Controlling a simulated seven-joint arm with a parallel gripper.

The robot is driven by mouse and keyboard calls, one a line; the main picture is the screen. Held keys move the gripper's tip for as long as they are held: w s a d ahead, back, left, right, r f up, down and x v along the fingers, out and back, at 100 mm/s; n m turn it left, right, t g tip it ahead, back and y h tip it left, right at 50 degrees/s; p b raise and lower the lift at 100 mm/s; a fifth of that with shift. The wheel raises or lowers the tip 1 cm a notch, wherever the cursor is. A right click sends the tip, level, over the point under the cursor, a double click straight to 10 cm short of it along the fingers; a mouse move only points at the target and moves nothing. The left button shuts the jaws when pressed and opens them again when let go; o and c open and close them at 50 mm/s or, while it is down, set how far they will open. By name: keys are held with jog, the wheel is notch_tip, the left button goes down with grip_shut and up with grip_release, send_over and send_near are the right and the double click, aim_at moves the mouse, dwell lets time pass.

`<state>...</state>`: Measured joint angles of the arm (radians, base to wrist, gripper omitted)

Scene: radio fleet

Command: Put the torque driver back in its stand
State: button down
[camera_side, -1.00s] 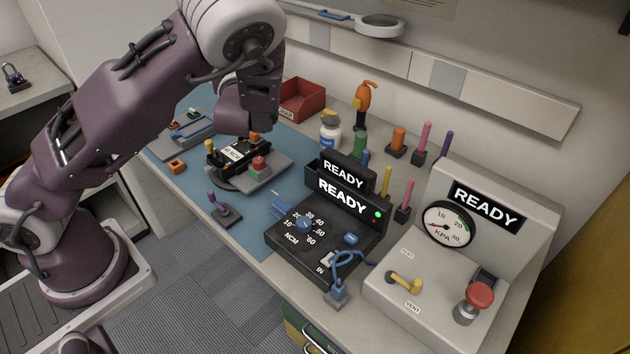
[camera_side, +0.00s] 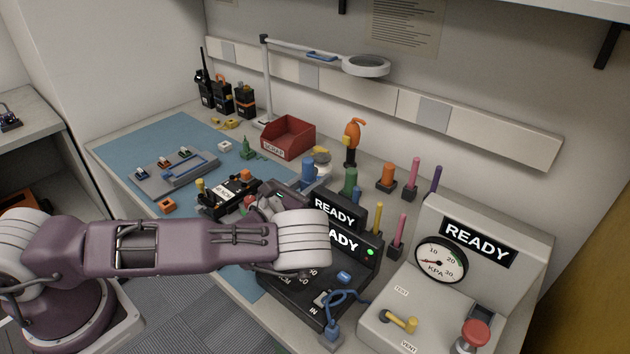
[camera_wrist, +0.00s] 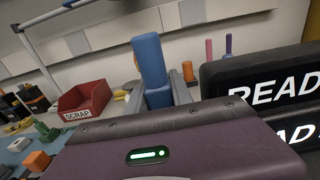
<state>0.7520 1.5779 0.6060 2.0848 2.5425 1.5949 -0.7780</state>
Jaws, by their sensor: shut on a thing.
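My gripper (camera_side: 297,187) is beside the black READY tester, partly hidden by my forearm in the side view. It is shut on a blue cylindrical handle, which I take to be the torque driver (camera_side: 308,169). In the wrist view the torque driver (camera_wrist: 149,62) stands up between the grey fingers (camera_wrist: 166,92), slightly tilted. Its lower end is hidden behind my wrist. I cannot make out for certain which thing is its stand.
The black READY tester (camera_side: 334,211) is close on the right. The red scrap bin (camera_side: 288,138) stands behind, with several upright coloured tools, one an orange-handled one (camera_side: 353,135). A black fixture (camera_side: 229,192) lies left. The blue mat (camera_side: 130,155) has free room.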

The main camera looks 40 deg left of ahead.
jog(key=shift+f, duration=0.15)
jog(key=c, duration=1.4)
grip_release()
